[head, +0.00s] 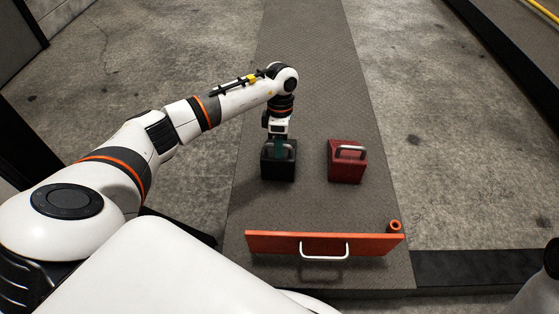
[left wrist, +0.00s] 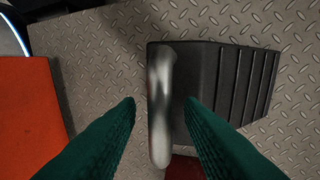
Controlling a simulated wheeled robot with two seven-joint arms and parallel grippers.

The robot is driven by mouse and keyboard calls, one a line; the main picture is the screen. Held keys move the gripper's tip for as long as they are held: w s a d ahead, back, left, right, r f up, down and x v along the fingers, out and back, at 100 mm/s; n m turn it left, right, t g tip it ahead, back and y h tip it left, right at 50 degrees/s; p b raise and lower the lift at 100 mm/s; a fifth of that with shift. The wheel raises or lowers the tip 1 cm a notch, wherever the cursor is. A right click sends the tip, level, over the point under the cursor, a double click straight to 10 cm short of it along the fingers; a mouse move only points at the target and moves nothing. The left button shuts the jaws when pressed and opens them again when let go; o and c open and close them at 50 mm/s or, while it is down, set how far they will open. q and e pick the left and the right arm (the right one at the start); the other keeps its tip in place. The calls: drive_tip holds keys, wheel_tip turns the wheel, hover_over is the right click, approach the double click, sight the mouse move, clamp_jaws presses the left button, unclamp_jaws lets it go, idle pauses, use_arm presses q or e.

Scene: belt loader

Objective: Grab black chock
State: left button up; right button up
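The black chock (head: 279,171) stands on the ribbed metal walkway, with a grey metal handle on top. My left gripper (head: 278,143) is directly above it, pointing down. In the left wrist view the chock's dark stepped body (left wrist: 232,85) lies to the right, and its handle (left wrist: 160,100) stands between my two green fingers. The fingers are open, one on each side of the handle, with a visible gap on both sides. My right gripper is not in view.
A red chock (head: 346,169) with a similar handle stands to the right of the black one. An orange panel (head: 275,243) with a white handle lies across the near end of the walkway, an orange ring (head: 395,226) at its right end. The far walkway is clear.

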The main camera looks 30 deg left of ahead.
use_arm(q)
drive_tip(key=shift+f, duration=0.2)
clamp_jaws()
drive_tip(key=shift+r, duration=0.15)
